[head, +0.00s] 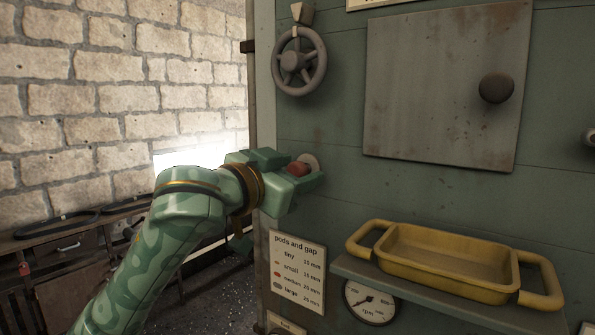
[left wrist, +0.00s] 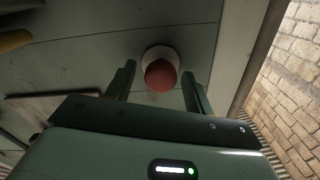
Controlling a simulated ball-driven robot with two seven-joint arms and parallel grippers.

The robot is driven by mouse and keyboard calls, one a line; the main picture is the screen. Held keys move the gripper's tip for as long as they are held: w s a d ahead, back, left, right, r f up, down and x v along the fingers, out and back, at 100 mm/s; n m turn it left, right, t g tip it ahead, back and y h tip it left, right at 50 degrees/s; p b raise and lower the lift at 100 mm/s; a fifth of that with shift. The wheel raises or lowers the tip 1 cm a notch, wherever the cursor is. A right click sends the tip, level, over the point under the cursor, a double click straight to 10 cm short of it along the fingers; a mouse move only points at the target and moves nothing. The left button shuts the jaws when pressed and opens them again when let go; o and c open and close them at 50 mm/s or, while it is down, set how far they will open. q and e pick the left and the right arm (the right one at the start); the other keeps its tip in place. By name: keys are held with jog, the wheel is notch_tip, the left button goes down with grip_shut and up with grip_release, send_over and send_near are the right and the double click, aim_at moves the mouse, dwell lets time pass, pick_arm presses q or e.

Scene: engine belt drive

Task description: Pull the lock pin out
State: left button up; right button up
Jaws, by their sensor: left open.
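The lock pin appears as a red knob (head: 299,169) with a pale round collar, set in the green panel at the end of my left arm. It also shows in the left wrist view as the red knob (left wrist: 161,77), between the two fingers. My left gripper (head: 304,175) is open, with its fingers on either side of the knob. In the left wrist view gaps show between the knob and both fingers of the gripper (left wrist: 158,80). Part of the knob is hidden by the gripper in the head view. My right gripper is not in view.
A grey handwheel (head: 300,62) sits above the knob. A square metal cover (head: 445,85) with a dark knob is at the upper right. A yellow tray (head: 450,272) with handles rests on a shelf at the lower right. A sign (head: 297,272) hangs below the gripper.

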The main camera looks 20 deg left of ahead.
pick_arm(q)
jog(key=b+v, duration=0.7)
jog(key=v, duration=0.8)
jog(key=shift+s, duration=0.25)
jog(key=shift+s+a, duration=0.1)
jog(key=shift+a, duration=0.05)
